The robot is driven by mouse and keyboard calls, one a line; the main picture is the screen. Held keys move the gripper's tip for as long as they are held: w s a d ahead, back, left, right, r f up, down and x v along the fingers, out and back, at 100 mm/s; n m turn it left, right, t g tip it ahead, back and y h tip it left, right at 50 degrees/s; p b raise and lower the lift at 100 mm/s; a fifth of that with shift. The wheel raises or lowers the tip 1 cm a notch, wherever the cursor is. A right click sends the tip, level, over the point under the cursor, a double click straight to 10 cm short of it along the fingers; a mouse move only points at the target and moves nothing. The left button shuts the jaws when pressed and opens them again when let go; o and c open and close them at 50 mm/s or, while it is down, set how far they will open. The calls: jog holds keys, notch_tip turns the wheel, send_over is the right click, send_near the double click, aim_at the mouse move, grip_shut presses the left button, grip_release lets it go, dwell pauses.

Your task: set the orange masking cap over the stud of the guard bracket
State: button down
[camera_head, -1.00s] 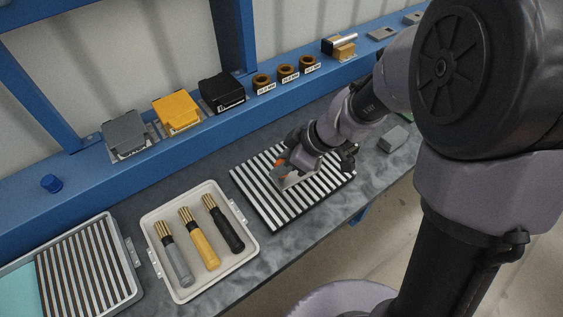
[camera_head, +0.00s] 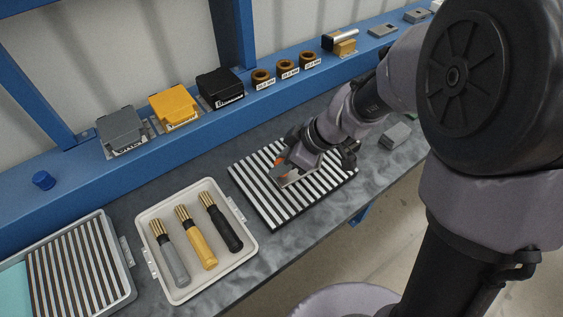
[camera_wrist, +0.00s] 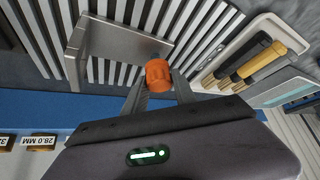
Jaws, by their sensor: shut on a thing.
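The orange masking cap (camera_wrist: 158,75) is between the fingertips of my gripper (camera_wrist: 158,88), which is shut on it. In the head view the cap (camera_head: 280,163) shows as a small orange patch beside my gripper (camera_head: 287,166), low over the striped mat. The guard bracket (camera_wrist: 112,48) is a grey metal angled piece just beyond the cap in the wrist view. In the head view the bracket (camera_head: 291,179) is partly covered by my gripper. I cannot tell whether the cap touches the bracket or the stud.
The black-and-white striped mat (camera_head: 250,189) lies under my gripper. A white tray (camera_head: 153,213) with several brass-ended handles stands to the left. Housings and brown rings (camera_head: 290,68) line the blue ledge (camera_head: 185,137) behind. A grey block (camera_head: 394,135) sits right of the mat.

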jog(key=shift+f+b, duration=0.35)
jog(key=shift+b, duration=0.1)
jog(key=shift+f+b, duration=0.45)
jog(key=shift+b, duration=0.3)
jog(key=shift+f, duration=0.1)
jog(key=c, duration=0.9)
grip_release()
jog(key=o, duration=0.5)
jog(key=shift+c, duration=0.2)
jog(key=shift+r+p, duration=1.75)
jog(key=shift+r, duration=1.85)
